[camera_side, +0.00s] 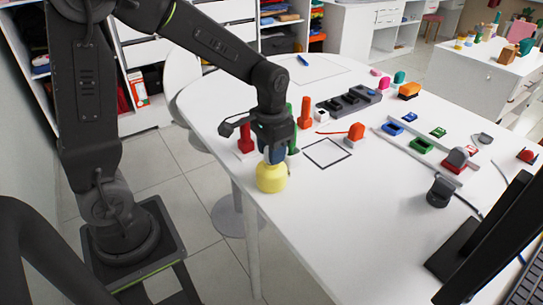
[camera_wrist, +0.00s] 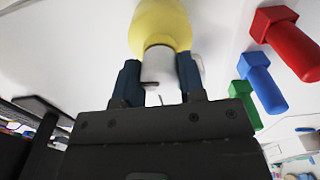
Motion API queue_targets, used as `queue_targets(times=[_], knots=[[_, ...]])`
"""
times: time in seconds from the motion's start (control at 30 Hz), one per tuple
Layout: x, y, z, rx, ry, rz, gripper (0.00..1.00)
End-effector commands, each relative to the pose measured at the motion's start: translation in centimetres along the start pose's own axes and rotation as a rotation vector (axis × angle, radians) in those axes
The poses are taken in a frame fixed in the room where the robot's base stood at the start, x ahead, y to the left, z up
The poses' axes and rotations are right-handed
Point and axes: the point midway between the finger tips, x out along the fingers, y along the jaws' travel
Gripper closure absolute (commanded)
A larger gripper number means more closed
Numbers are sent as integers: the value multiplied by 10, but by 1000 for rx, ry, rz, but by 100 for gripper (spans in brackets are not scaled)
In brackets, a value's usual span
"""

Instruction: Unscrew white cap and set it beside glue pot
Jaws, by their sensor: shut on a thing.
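The yellow glue pot (camera_side: 271,179) stands upright near the table's left edge. It also shows at the top of the wrist view (camera_wrist: 160,24). The white cap (camera_wrist: 159,68) sits at the neck of the pot, between the two blue fingers of my gripper (camera_wrist: 158,78). My gripper (camera_side: 275,154) comes down from above and is shut on the cap. In the side view the fingers hide most of the cap. I cannot tell how far the cap is turned on its thread.
Red (camera_wrist: 288,42), blue (camera_wrist: 262,84) and green (camera_wrist: 245,104) bolt-like pieces stand near my gripper. A black square outline (camera_side: 327,153) lies right of the pot, with an orange-and-white piece (camera_side: 355,134) behind it. The table (camera_side: 310,230) in front is clear.

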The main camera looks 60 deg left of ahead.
Motion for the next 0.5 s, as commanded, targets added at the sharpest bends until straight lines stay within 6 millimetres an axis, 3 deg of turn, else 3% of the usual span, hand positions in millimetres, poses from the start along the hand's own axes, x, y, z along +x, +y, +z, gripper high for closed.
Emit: queue_targets(times=[0.13, 0.33, 0.4, 0.5], knots=[[0, 0, 0, -89, 0, 0, 90], [0, 0, 0, -377, 0, 0, 89], [0, 0, 0, -478, 0, 0, 98], [-1, 0, 0, -624, 0, 0, 100]])
